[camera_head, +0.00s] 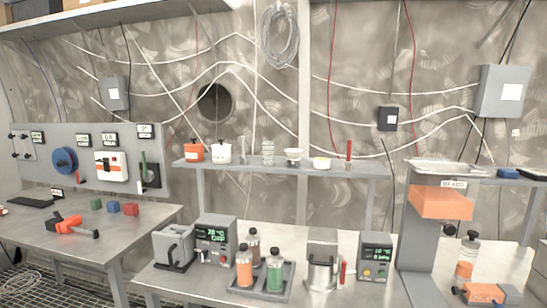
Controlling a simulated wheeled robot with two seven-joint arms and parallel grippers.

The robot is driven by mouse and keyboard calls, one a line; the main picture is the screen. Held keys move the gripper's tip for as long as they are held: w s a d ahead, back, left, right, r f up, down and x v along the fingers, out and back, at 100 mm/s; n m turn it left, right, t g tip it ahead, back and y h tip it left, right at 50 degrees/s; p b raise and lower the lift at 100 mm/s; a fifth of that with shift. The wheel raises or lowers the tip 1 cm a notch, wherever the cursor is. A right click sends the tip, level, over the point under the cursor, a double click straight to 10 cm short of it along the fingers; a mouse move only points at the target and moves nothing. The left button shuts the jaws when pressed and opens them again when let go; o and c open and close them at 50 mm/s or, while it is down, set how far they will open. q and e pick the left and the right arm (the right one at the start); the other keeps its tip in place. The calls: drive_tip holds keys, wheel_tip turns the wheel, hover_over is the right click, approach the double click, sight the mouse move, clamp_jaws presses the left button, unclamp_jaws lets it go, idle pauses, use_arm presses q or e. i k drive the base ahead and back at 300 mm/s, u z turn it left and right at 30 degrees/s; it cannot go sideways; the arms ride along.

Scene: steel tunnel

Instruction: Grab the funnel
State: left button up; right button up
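A small white flared piece (293,153) stands on the raised back shelf. It has a wide top and a narrower, darker lower part, and looks most like the funnel, but it is too small to be certain. A low white bowl (321,163) sits just right of it, apart from it. A stack of clear glass dishes (268,152) stands to its left. Neither of my grippers shows, and no arm reaches into the view.
The shelf (372,172) also holds an orange pot (194,151), a white pot (221,152) and a red upright tool (349,152). Below, the bench carries a bottle tray (247,290), a steel pot (322,272) and display boxes. An orange-topped dispenser (440,203) stands right.

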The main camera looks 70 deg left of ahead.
sight(293, 154)
drive_tip(key=u, duration=0.55)
drive_tip(key=i, duration=0.65)
drive_tip(key=u, duration=0.6)
